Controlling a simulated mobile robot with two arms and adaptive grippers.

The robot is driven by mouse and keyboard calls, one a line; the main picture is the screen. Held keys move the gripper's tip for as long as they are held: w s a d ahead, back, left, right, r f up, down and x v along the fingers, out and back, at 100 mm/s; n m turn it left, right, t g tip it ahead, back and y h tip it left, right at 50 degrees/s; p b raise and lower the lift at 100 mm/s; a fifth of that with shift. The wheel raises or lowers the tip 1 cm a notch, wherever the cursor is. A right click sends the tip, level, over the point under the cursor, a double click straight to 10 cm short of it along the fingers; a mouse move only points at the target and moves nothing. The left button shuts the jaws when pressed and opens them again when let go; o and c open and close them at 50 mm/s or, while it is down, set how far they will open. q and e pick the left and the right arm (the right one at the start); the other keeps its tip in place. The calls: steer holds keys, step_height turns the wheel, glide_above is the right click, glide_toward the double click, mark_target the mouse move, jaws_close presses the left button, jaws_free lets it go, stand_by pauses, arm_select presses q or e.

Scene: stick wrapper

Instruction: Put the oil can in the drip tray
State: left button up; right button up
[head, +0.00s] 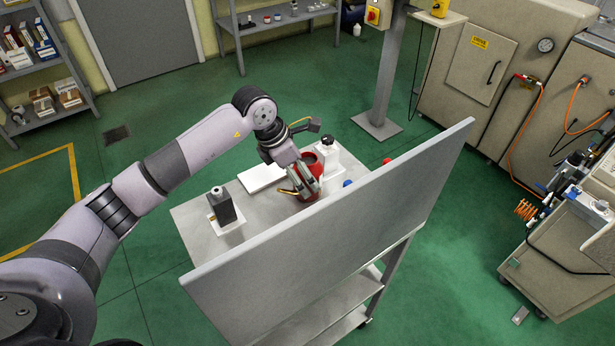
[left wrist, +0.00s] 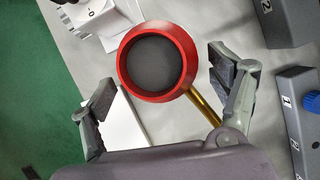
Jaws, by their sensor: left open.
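The red oil can (head: 317,168) stands on the grey cart top, partly hidden by my left gripper (head: 303,178) in the head view. In the left wrist view the can (left wrist: 184,47) shows from above as a red ring around a dark grey round middle, with a brass spout or handle pointing down right. My left gripper (left wrist: 163,95) is open, its fingers apart on either side of the can, and a gap shows at each side. A flat white piece (head: 262,177), possibly the drip tray, lies left of the can and shows partly in the left wrist view (left wrist: 124,128). My right gripper is not in view.
A tall grey panel (head: 335,215) runs along the cart's near side. Blue and red knobs (head: 347,183) sit near the panel.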

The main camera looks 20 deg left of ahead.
arm_select(q)
steer(key=x, duration=0.4)
steer(key=shift+d+p, duration=0.15)
steer(key=shift+p, duration=0.25)
steer(key=shift+c, duration=0.3)
steer(key=shift+w+r, duration=0.1)
steer(key=shift+r, duration=0.05)
steer(key=c, duration=1.6)
steer(key=shift+o, duration=0.2)
